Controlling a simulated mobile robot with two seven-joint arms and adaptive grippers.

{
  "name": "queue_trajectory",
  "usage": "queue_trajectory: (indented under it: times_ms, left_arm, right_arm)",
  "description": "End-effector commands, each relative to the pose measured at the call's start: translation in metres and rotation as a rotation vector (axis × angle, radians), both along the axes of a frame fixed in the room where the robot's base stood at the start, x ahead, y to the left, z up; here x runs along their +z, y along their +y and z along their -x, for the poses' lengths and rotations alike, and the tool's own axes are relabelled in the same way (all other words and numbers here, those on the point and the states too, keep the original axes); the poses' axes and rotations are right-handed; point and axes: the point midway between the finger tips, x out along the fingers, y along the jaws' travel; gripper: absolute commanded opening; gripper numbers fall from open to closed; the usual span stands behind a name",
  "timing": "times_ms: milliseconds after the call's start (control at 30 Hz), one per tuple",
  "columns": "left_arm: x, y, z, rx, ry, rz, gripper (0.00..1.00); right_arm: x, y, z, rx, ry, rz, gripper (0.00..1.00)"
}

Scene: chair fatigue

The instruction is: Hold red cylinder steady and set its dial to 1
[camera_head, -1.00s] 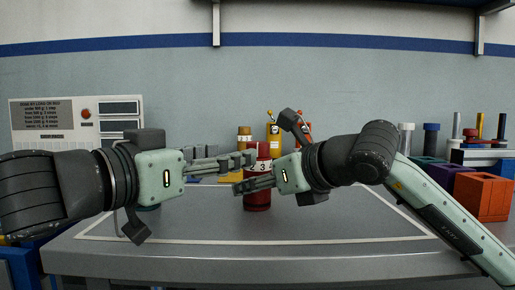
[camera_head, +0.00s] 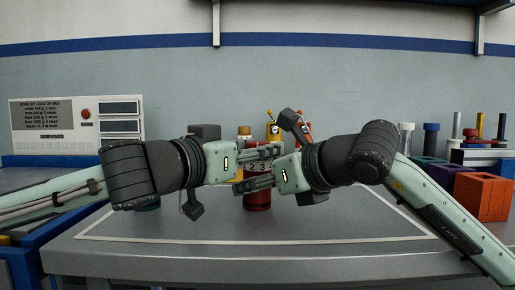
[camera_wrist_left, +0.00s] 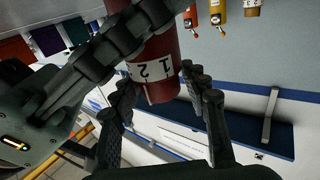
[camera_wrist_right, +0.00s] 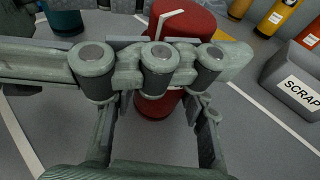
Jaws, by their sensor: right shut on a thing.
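The red cylinder (camera_head: 257,201) stands upright on the bench, with a white number band near its top partly hidden by my grippers. In the left wrist view, the dial end (camera_wrist_left: 160,90) and digits 1 and 2 show. The right wrist view shows a white mark on the red top (camera_wrist_right: 172,18). My right gripper (camera_head: 240,187) is shut on the cylinder's body below the band. My left gripper (camera_head: 279,150) is open, its fingers on either side of the dial end; in the left wrist view (camera_wrist_left: 158,85) gaps show beside it. The dial's exact setting is unclear.
Yellow cylinders (camera_head: 273,131) stand behind the red one. A grey SCRAP bin (camera_wrist_right: 297,84) shows in the right wrist view. An orange box (camera_head: 482,197) and other coloured boxes stand at the right. A panel with a sign (camera_head: 75,127) stands back left. The front bench is clear.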

Motion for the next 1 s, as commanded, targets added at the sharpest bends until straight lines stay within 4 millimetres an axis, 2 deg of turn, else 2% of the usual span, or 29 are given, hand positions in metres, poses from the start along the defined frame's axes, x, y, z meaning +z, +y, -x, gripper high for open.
queue_trajectory:
  times_ms: [33, 233, 300, 467, 733, 1000]
  left_arm:
    - [-0.0003, 0.0001, 0.0, 0.0, 0.0, 0.0, 0.35]
    - [-0.0004, 0.0003, 0.0, 0.0, 0.0, 0.0, 0.1]
    - [-0.0004, 0.0003, 0.0, 0.0, 0.0, 0.0, 0.05]
    - [-0.0027, 0.0011, -0.0014, -0.04, 0.009, -0.004, 0.05]
    - [-0.0041, -0.0005, -0.0002, -0.214, 0.012, -0.013, 0.05]
    - [-0.0026, -0.0007, 0.0008, -0.26, 0.009, -0.004, 0.05]
  right_arm:
    - [-0.0029, -0.0004, -0.0003, -0.001, 0.006, 0.004, 0.01]
    - [-0.003, -0.0004, -0.0004, -0.001, 0.006, 0.004, 0.01]
    - [-0.0029, -0.0004, -0.0003, -0.001, 0.006, 0.004, 0.01]
    - [-0.003, -0.0004, -0.0003, -0.001, 0.006, 0.004, 0.01]
    - [-0.0028, -0.0002, -0.0002, -0.001, 0.005, 0.004, 0.01]
    - [-0.0027, -0.0001, -0.0002, 0.0, 0.005, 0.003, 0.01]
